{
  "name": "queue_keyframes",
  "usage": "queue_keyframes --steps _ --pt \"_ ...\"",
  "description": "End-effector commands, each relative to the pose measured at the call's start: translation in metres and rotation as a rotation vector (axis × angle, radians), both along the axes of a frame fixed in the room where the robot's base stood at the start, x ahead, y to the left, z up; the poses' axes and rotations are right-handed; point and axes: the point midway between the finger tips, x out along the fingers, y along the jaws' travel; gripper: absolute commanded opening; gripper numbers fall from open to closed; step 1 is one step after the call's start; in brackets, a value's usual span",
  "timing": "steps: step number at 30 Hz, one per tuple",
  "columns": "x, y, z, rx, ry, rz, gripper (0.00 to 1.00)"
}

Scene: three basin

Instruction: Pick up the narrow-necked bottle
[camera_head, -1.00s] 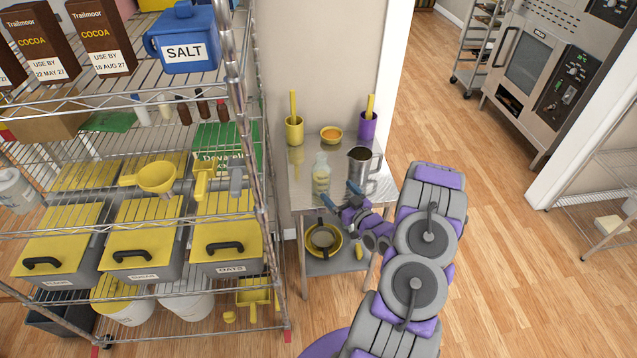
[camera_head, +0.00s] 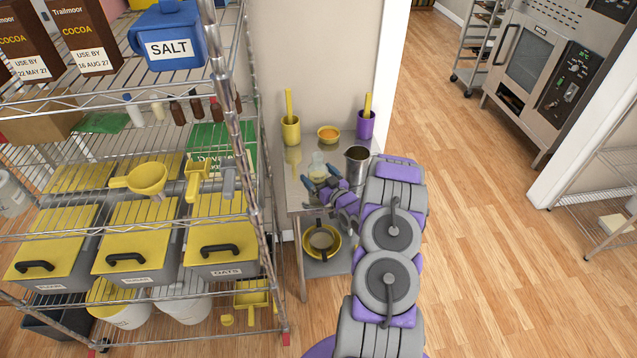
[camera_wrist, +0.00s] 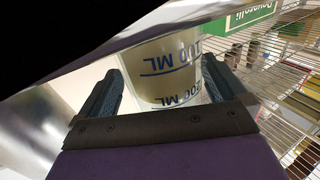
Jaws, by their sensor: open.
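The narrow-necked bottle (camera_head: 318,160) is clear, with pale contents, and stands upright on the small metal table. My gripper (camera_head: 320,175) is open, with its blue fingertips on either side of the bottle's lower body. In the wrist view the bottle (camera_wrist: 165,68) fills the space between the two fingers (camera_wrist: 163,88), and blue ML markings show on its wall. Whether the fingers touch it I cannot tell. Its lower part is hidden behind my gripper in the head view.
A steel pitcher (camera_head: 357,160) stands close to the right of the bottle. Behind are a yellow holder (camera_head: 291,131), a small orange-filled bowl (camera_head: 329,134) and a purple holder (camera_head: 366,125). A wire shelf (camera_head: 262,190) rises on the left.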

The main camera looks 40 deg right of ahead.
Motion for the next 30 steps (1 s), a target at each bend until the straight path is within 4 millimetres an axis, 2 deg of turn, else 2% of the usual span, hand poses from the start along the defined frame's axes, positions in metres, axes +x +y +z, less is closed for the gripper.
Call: queue_keyframes --steps 7,30 --pt "0.0015 0.0029 0.0016 -0.003 0.000 0.000 0.97" --pt "0.0010 0.0003 -0.0012 0.001 0.004 -0.001 0.24"
